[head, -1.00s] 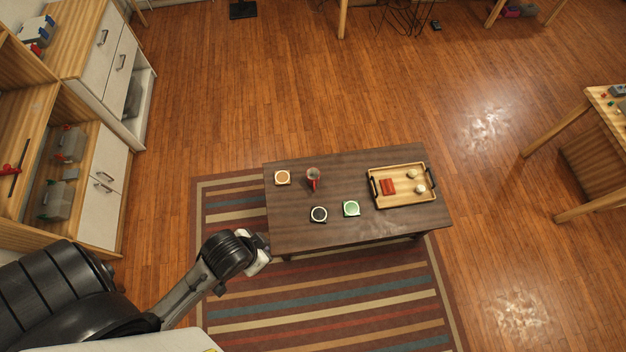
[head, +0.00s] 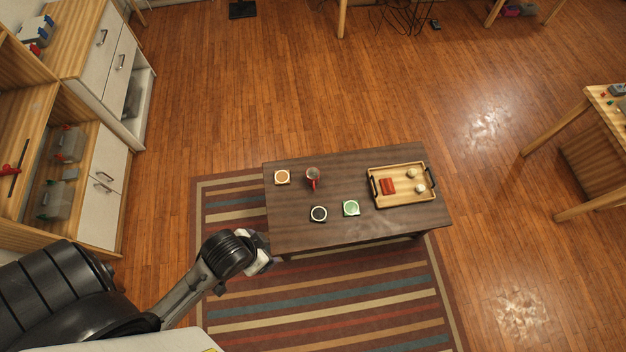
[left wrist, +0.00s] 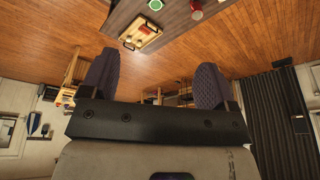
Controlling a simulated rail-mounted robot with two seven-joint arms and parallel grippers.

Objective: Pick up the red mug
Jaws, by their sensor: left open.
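The red mug (head: 312,175) stands on the dark wooden table (head: 390,222), towards its back left, with its red side and handle facing me. Nothing holds it. My left gripper (head: 262,262) is low at the table's front left corner, apart from the mug; its fingers are mostly hidden in the head view. In the left wrist view my left gripper (left wrist: 155,80) is open, its two dark fingers wide apart with nothing between them. My right gripper is not in view.
Near the mug are an orange-topped coaster (head: 282,177), a black-topped one (head: 319,214) and a green-topped one (head: 351,208). A wooden tray (head: 405,201) with black handles holds a red item and two pale ones. A striped rug (head: 330,310) lies under the table. Shelves stand left.

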